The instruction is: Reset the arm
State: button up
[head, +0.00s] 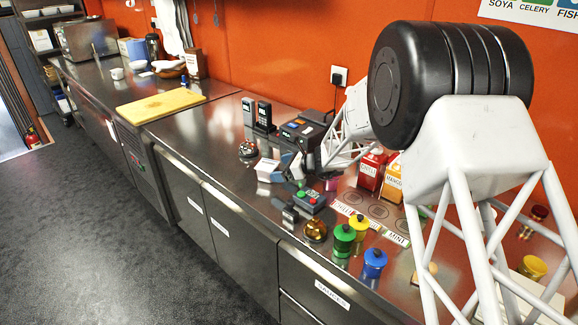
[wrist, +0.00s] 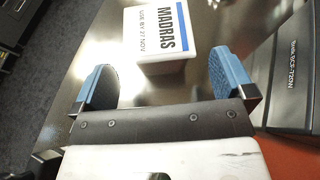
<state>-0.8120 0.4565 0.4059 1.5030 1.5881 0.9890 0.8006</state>
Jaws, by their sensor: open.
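My gripper (wrist: 163,64) is open in the wrist view, with one blue-padded finger on each side and nothing held. A white tub (wrist: 160,66) labelled MADRAS, with a use-by line and a blue stripe, is just ahead between the fingertips, with visible gaps to both fingers. In the head view my gripper (head: 286,167) is low over the steel counter at its middle, beside the white tub (head: 266,170). My arm reaches in from the right and hides part of the counter. How high the fingers are above the counter is hard to tell.
A card terminal machine (head: 303,130) and two handsets (head: 256,114) stand behind the gripper. A green-and-red button box (head: 310,200), a green jar (head: 343,240) and a blue jar (head: 374,263) stand in front. A red carton (head: 371,170) is right. Counter left of the tub is mostly clear.

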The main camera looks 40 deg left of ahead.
dwell(0.3)
jog(key=w+d+r+n+h, duration=0.1)
jog(key=w+d+r+n, duration=0.15)
jog(key=d+r, duration=1.1)
jog(key=s+d+r+n+t+h, duration=0.1)
jog(key=d+r+n, duration=0.15)
jog(key=d, duration=0.65)
jog(key=s+d+r+n+t+h, duration=0.1)
jog(key=d+r, duration=0.2)
jog(key=d, duration=0.6)
jog(key=s+d+r+n+t+h, duration=0.1)
jog(key=d+r+h, duration=0.15)
jog(key=d, duration=0.65)
jog(key=s+d+r+n+t+h, duration=0.15)
jog(key=s+d, duration=0.35)
jog(key=d, duration=0.7)
jog(key=s+d+r+n+t+h, duration=0.15)
jog(key=s+d, duration=0.45)
jog(key=d, duration=0.6)
jog(key=s+d+f+n+t+h, duration=0.1)
jog(key=s+d+f+n+h, duration=0.1)
jog(key=s+d, duration=1.3)
jog(key=shift+s+d+f+n+h, duration=0.4)
jog(key=shift+d+f+h, duration=0.45)
jog(key=shift+d+h, duration=0.3)
